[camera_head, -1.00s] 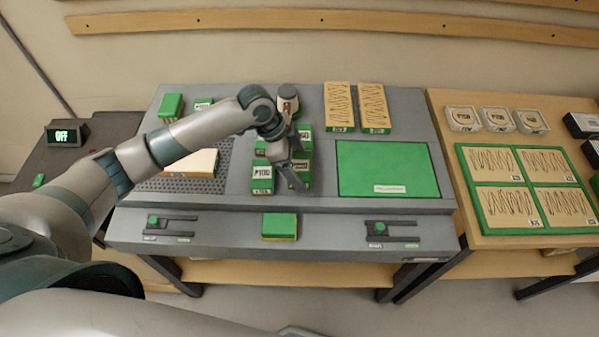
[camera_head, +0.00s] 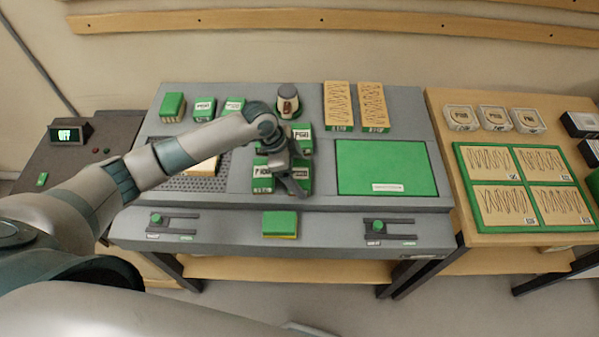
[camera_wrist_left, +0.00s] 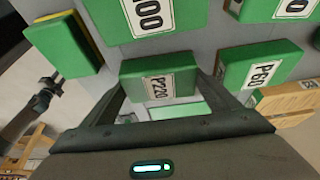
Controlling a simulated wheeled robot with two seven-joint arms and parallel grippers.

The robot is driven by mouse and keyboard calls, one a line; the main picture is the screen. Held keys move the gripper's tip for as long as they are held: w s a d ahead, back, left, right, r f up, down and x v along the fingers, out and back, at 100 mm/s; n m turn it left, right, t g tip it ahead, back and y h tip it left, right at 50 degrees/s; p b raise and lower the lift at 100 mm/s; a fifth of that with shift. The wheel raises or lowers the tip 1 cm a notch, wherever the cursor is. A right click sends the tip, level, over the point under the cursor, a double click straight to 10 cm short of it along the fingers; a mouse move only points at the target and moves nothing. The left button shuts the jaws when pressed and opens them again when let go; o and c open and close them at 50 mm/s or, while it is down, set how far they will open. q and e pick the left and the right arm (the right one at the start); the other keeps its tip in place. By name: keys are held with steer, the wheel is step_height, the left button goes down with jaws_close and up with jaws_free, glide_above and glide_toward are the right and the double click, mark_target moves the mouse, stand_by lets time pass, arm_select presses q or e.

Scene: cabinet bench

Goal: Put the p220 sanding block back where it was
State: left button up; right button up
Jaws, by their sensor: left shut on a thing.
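The P220 sanding block (camera_wrist_left: 158,82) is green with a white label. In the left wrist view it sits between the two fingertips of my left gripper (camera_wrist_left: 160,88), which is shut on it. In the head view my left gripper (camera_head: 290,184) is low over the group of green blocks left of the green mat. My gripper and wrist hide part of that group, and I cannot pick out the held block there. The P100 block (camera_head: 262,174) stands just left of the gripper. My right gripper is not in view.
Another green block (camera_head: 302,140) stands behind the gripper, near a round container (camera_head: 288,100). The green mat (camera_head: 388,168) is clear to the right. A green and yellow block (camera_head: 280,224) lies at the bench front. A perforated plate (camera_head: 185,181) is to the left.

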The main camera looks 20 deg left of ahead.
arm_select(q)
steer(key=o, duration=1)
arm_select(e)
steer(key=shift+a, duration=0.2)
arm_select(q)
steer(key=shift+r, duration=0.15)
steer(key=shift+b+v, duration=1.7)
steer(key=shift+v, duration=4.25)
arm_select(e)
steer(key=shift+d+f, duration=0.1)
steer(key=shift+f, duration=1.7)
